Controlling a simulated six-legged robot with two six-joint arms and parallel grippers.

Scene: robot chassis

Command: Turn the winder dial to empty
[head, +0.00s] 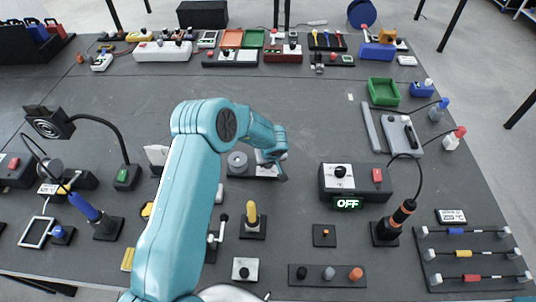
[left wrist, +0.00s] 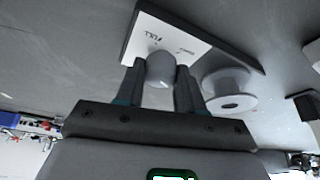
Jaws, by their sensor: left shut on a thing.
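The winder's grey round dial (left wrist: 160,66) sits on a white label plate (left wrist: 150,30) in the left wrist view. FULL is printed on the plate, and a second, smaller label is hard to read. My left gripper (left wrist: 159,76) is shut on the dial, one finger on each side. No pointer mark on the dial can be made out. A pale grey spool (left wrist: 228,88) stands beside the dial on the same dark base. In the head view the spool (head: 238,161) shows left of my left gripper (head: 269,158), which hides the dial there. My right gripper is not in view.
A control box with an OFF display (head: 347,203) stands right of the winder. A yellow-handled lever (head: 252,215) is in front, and a black lamp with a green switch (head: 124,176) is to the left. The table behind the winder is mostly clear.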

